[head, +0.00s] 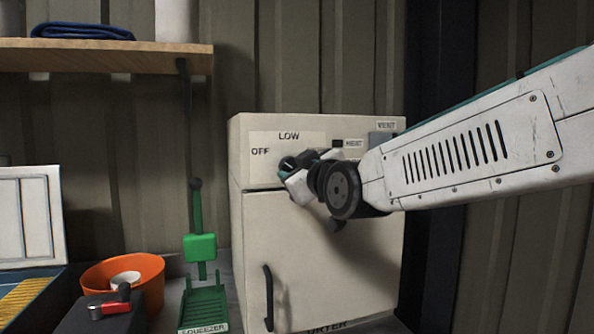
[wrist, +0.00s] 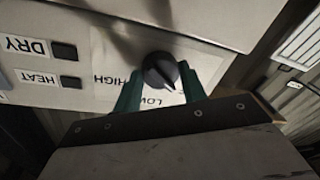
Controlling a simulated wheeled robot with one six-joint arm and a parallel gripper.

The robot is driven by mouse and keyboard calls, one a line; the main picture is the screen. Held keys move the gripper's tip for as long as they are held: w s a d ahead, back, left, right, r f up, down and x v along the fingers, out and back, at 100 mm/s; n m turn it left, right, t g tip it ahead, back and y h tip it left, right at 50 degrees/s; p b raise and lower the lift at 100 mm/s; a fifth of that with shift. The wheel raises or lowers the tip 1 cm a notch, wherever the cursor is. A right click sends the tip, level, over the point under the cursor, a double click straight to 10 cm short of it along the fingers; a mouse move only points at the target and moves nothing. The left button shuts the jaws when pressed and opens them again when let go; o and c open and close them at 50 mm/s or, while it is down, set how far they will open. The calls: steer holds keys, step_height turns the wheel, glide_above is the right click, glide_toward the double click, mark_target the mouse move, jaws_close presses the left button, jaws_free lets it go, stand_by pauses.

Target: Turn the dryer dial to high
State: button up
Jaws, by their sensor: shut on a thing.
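The dryer (head: 310,240) is a cream cabinet with a control panel across its top. Its dark round dial (wrist: 160,66) sits on the panel; in the head view the dial (head: 287,163) is partly hidden by my gripper. My gripper (wrist: 161,80) is shut on the dial, with one teal finger on each side. In the wrist view a pale line on the dial points down and slightly right, on the side of the LOW label (wrist: 152,102). The HIGH label (wrist: 118,80) is left of the dial there. In the head view OFF (head: 260,151) is at the left; HIGH is hidden.
HEAT (wrist: 38,77) and DRY (wrist: 27,46) labels with dark squares are beside the dial. A green squeezer (head: 203,300), an orange bowl (head: 145,275) and a dark box with a red handle (head: 110,308) stand left of the dryer. A wooden shelf (head: 100,56) hangs above.

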steer(key=shift+s+a+f+m+t+h, duration=0.1)
steer(key=shift+m+t+h, duration=0.35)
steer(key=shift+m, duration=3.75)
steer(key=shift+w+a+f+m+t+h, duration=0.15)
steer(key=shift+m+h, duration=0.45)
steer(key=shift+m, duration=3.6)
steer(key=shift+s+a+r+m+t+h, duration=0.15)
steer(key=shift+m+t+h, duration=0.35)
steer(key=shift+m, duration=3.7)
steer(key=shift+f, duration=0.1)
steer(key=o, duration=1)
steer(key=shift+c, duration=0.2)
